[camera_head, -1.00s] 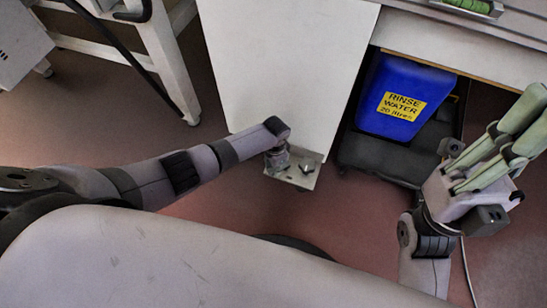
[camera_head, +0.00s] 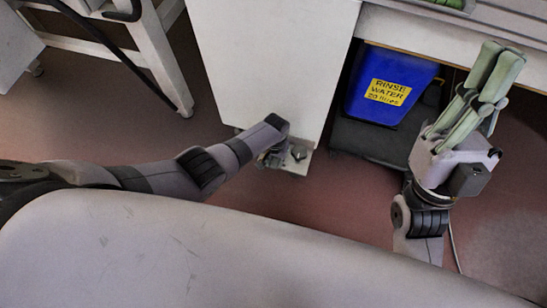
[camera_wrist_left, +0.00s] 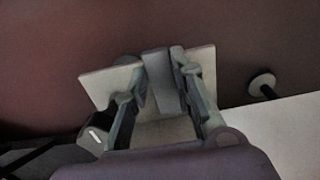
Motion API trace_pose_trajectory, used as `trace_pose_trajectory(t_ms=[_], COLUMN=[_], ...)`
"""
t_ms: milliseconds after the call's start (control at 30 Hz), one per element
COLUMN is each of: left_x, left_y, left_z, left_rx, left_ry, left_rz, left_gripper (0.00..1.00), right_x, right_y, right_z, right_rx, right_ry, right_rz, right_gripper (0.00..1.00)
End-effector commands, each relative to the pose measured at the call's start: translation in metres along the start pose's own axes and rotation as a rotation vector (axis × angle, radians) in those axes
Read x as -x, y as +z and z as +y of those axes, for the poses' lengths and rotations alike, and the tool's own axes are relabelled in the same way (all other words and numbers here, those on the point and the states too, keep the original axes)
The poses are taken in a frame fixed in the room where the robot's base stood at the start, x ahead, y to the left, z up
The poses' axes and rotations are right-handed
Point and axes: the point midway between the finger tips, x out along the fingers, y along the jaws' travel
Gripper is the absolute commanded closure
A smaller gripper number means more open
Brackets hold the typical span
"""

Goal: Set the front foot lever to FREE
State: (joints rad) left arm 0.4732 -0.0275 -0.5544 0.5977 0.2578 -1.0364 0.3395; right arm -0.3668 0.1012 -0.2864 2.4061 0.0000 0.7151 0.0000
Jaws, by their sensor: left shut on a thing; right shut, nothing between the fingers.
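The foot lever appears to be the grey bar (camera_wrist_left: 158,78) between the fingers of my left gripper (camera_wrist_left: 162,92) in the left wrist view. The gripper is shut on it. A pale plate (camera_wrist_left: 106,86) shows behind the fingers. In the head view, my left wrist hides the fingers and lever at the foot of the white cabinet (camera_head: 270,60); part of the metal foot plate (camera_head: 297,168) shows beside it. No FREE marking is readable. My right gripper (camera_head: 497,60) is shut and empty, raised at the right, away from the cabinet.
A blue rinse water container (camera_head: 390,90) stands on a dark base under the bench, right of the cabinet. A white frame leg (camera_head: 160,70) stands at the left. A round levelling foot (camera_wrist_left: 262,86) shows in the left wrist view. Red floor between is clear.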

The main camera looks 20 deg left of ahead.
Motion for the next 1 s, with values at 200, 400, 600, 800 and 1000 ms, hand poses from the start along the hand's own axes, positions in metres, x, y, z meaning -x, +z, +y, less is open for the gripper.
trace_pose_trajectory(t_ms=[200, 400, 600, 800, 1000], left_x=[0.0000, 0.0000, 0.0001, 0.0001, 0.0001], left_y=[0.0003, 0.0000, -0.0002, -0.0003, -0.0003], left_z=[0.0020, 0.0021, 0.0022, 0.0016, 0.0011], left_rx=[0.023, 0.024, 0.024, 0.022, 0.021], left_ry=[0.002, 0.002, 0.003, 0.002, 0.001], left_rz=[-0.001, 0.000, 0.000, 0.001, 0.001], left_gripper=[1.00, 1.00, 0.72, 0.58, 0.57], right_x=[-0.0004, -0.0004, -0.0005, -0.0005, -0.0006], right_y=[0.0031, 0.0032, 0.0030, 0.0029, 0.0028], right_z=[0.0003, 0.0003, 0.0004, 0.0004, 0.0004], right_rx=[0.001, 0.002, 0.002, 0.002, 0.002], right_ry=[0.000, 0.000, 0.000, 0.000, 0.000], right_rz=[-0.017, -0.018, -0.017, -0.016, -0.016], right_gripper=[1.00, 1.00, 1.00, 1.00, 1.00])
